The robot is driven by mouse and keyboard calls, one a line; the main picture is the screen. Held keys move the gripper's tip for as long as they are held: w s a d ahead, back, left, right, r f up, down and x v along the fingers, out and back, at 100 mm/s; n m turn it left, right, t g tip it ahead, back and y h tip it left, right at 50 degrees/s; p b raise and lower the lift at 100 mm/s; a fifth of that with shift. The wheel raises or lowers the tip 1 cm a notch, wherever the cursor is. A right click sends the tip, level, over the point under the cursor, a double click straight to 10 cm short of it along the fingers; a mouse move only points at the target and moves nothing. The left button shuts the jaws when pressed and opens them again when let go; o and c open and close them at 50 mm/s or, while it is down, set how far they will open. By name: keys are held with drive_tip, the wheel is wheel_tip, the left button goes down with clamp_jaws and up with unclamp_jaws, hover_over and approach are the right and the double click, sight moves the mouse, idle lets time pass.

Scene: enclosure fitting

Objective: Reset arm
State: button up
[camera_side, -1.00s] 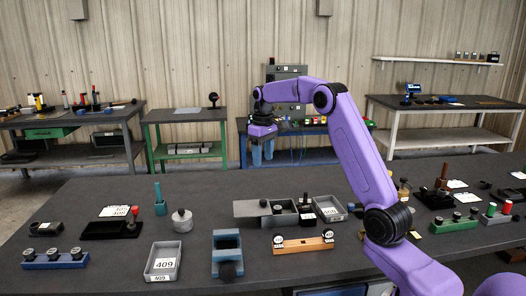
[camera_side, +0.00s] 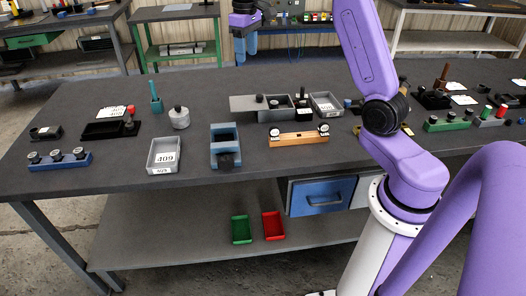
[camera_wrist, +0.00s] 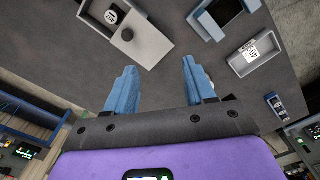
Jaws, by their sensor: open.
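My gripper (camera_side: 245,47) hangs above the far side of the dark table, with its blue fingers pointing down. In the wrist view my gripper (camera_wrist: 158,88) has its two blue fingers spread apart with nothing between them. Below it in that view are a grey enclosure box (camera_wrist: 150,48) with a dark knob, a blue block fixture (camera_wrist: 205,25) and a grey tray labelled 409 (camera_wrist: 240,62). In the side view the grey enclosure (camera_side: 243,103), the blue fixture (camera_side: 226,135) and the 409 tray (camera_side: 163,155) sit on the table, apart from my gripper.
An orange bar (camera_side: 299,140) with two round gauges, a blue bar (camera_side: 60,162) with dark knobs, a black tray (camera_side: 103,131) and a grey cylinder (camera_side: 180,118) stand on the table. Green (camera_side: 241,230) and red (camera_side: 273,226) bins sit on the shelf below.

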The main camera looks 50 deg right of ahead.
drive_tip(key=s+a+f+n, duration=0.1)
drive_tip(key=s+a+n, duration=0.4)
drive_tip(key=s+a, duration=1.25)
drive_tip(key=s+f+n, duration=0.2)
drive_tip(key=s+n, duration=0.1)
drive_tip(key=s, duration=0.7)
drive_tip(key=s+a+f+n, duration=0.1)
drive_tip(key=s+f+n, duration=0.2)
drive_tip(key=s, duration=0.7)
drive_tip(key=shift+f, duration=0.2)
